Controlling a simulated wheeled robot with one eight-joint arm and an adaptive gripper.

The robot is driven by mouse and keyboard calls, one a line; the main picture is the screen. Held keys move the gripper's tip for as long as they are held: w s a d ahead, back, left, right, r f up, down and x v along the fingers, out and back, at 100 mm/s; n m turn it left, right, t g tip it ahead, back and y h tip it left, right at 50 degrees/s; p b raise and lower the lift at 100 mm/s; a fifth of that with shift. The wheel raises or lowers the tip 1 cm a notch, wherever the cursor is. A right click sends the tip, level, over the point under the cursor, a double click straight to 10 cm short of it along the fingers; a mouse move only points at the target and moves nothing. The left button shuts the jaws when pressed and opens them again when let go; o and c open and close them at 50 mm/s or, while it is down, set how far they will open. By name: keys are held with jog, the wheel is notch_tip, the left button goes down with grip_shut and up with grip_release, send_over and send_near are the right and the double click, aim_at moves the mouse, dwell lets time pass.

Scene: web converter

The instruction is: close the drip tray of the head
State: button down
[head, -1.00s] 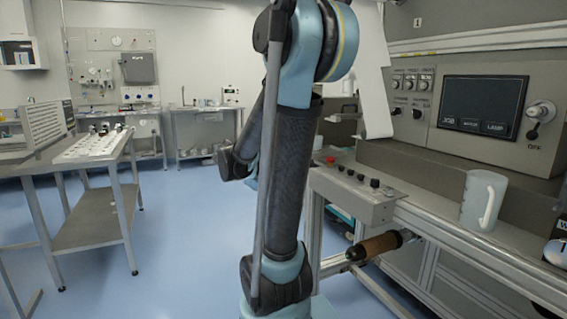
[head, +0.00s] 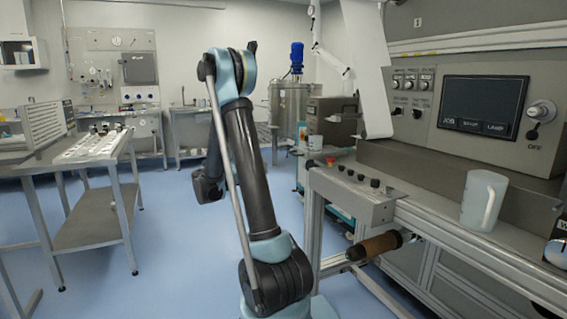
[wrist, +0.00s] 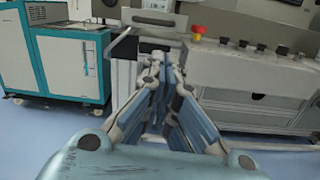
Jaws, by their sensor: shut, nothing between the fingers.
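In the wrist view my gripper (wrist: 170,72) is shut, its blue-grey fingers together with nothing between them. Just beyond the fingertips is a grey tray-like piece (wrist: 153,20) with a narrow front edge, standing out from a grey frame. It looks like the drip tray, but I cannot tell for certain. A gap or contact between fingertips and this piece cannot be made out. In the head view my arm stands in the middle, and its gripper cannot be made out there.
A control box with a red button (wrist: 198,30) lies right of the gripper. A teal-and-white cabinet (wrist: 70,62) stands at left.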

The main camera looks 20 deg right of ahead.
jog(key=w+d+r+n+h, duration=0.1)
jog(key=w+d+r, duration=0.1)
jog(key=d, duration=0.9)
jog(key=shift+w+d, duration=0.4)
jog(key=shift+w+d, duration=0.1)
dwell(0.3)
